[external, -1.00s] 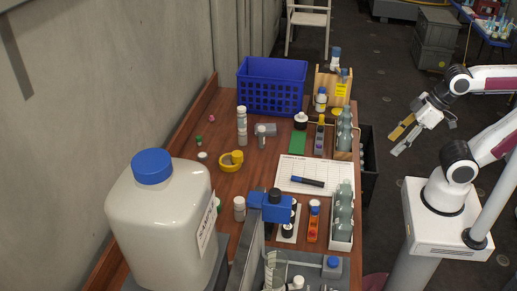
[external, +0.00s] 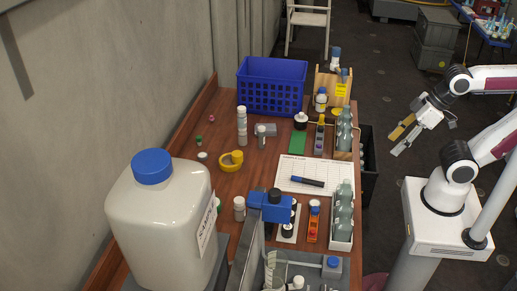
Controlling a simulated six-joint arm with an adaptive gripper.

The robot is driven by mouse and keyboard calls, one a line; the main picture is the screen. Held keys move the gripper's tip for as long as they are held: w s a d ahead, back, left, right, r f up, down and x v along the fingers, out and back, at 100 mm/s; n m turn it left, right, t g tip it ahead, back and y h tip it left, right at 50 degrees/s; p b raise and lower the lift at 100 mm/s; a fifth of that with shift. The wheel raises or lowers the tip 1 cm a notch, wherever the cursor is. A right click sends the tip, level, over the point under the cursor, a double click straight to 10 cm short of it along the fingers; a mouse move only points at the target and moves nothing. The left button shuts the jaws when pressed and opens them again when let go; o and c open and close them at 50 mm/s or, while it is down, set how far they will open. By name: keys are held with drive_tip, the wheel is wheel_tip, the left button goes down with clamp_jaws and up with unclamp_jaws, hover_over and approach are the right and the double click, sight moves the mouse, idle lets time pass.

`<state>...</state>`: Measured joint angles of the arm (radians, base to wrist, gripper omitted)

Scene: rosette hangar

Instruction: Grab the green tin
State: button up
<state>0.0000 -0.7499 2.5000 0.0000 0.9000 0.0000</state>
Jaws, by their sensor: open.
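My gripper (external: 397,139) is open and empty, in the air to the right of the table and well apart from the green item. One finger looks yellow and the other grey.
The table (external: 200,184) holds a blue basket (external: 271,86), a yellow tape roll (external: 231,162), a large white jug (external: 160,225), a printed sheet (external: 335,176) with a dark marker, and trays of grey-green bottles (external: 342,217) on its right edge. Dark floor separates table and gripper.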

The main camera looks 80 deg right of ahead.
drive_tip(key=shift+w, duration=0.1)
drive_tip(key=w+d+r+n+t, duration=0.1)
drive_tip(key=w+d+n+t, duration=0.15)
drive_tip(key=w+n, duration=1.3)
drive_tip(key=w+d+r+n+t, duration=0.2)
drive_tip(key=w+n+t, duration=0.3)
drive_tip(key=w, duration=1.9)
drive_tip(key=w+a+f+n+y, duration=0.1)
drive_tip(key=w+a+f+n, duration=0.2)
drive_tip(key=w+f+n, duration=0.35)
drive_tip(key=w+a+f+n+g+y, duration=0.1)
drive_tip(key=a+f+n+y, duration=0.1)
drive_tip(key=f+n, duration=0.4)
drive_tip(key=w+a+f+n+g+y, duration=0.1)
drive_tip(key=w+a+f+n+y, duration=0.1)
drive_tip(key=a+f+n+y, duration=0.1)
drive_tip(key=w+a+f+n+g+y, duration=0.1)
drive_tip(key=w+a+f+n+y, duration=0.1)
drive_tip(key=f+n, duration=0.6)
drive_tip(key=shift+w+a+f+n+g+y, duration=0.15)
drive_tip(key=shift+a+f+y, duration=0.2)
drive_tip(key=shift+a, duration=0.25)
drive_tip(key=shift+w+a+f+n+g+y, duration=0.15)
drive_tip(key=shift+a+f+y, duration=0.15)
drive_tip(key=shift+a, duration=0.3)
drive_tip(key=shift+s+a+f, duration=0.15)
drive_tip(key=shift+f, duration=0.05)
